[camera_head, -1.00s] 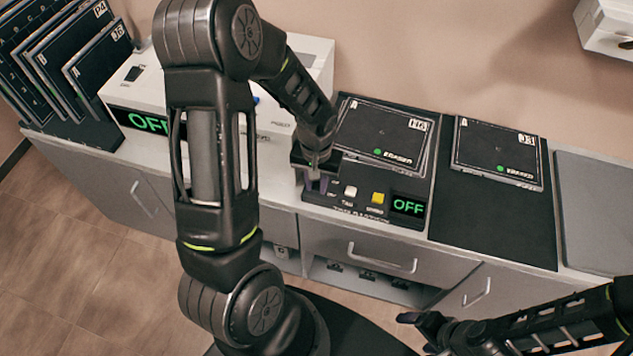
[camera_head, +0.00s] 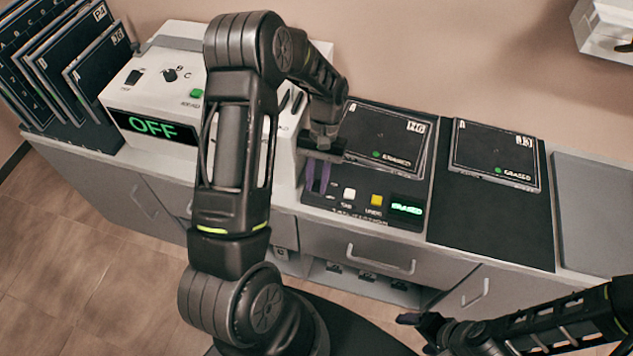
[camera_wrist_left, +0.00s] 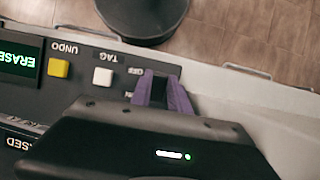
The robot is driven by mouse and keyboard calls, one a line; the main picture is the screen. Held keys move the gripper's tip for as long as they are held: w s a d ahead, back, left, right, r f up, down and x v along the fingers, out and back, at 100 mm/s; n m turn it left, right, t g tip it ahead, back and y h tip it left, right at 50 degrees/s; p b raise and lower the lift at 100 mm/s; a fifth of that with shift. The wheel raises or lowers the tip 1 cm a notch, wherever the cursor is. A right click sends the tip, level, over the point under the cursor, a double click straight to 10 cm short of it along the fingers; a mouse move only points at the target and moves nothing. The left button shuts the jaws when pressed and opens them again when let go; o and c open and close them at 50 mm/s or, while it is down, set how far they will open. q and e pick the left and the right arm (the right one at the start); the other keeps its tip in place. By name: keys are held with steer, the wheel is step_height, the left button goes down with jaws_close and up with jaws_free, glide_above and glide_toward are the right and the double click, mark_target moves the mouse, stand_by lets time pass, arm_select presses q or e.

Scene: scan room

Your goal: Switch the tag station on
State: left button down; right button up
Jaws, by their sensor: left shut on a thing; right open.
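The tag station (camera_head: 345,212) is a black unit on the counter with a white TAG button (camera_head: 349,194), a yellow UNDO button (camera_head: 376,200) and a small display (camera_head: 406,209). The display is lit green and reads ERASED; it also shows in the wrist view (camera_wrist_left: 18,58). My left gripper (camera_head: 318,178) is over the station's left end, its purple fingers pointing down beside the ON/OFF lettering. My right gripper (camera_head: 420,326) is open and empty in front of the counter.
A dark plate marked ERASED (camera_head: 385,140) lies on the station; a similar plate (camera_head: 495,155) lies on a black mat to the right. A white machine (camera_head: 120,85) reading OFF stands left, beside racked plates (camera_head: 45,65). A grey panel (camera_head: 595,205) lies bare at the right.

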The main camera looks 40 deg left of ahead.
arm_select(q)
steer(key=c, duration=1.2)
jaws_free()
steer(key=shift+c, duration=0.2)
steer(key=shift+w+r, duration=0.1)
steer(key=shift+r, duration=0.05)
steer(key=b+v, duration=0.1)
steer(key=v, duration=0.5)
steer(key=shift+w+a+r+b, duration=0.1)
steer(key=shift+w+r+b, duration=0.05)
steer(key=shift+r+b, duration=0.15)
steer(key=shift+w+r, duration=0.1)
steer(key=shift+r, duration=0.35)
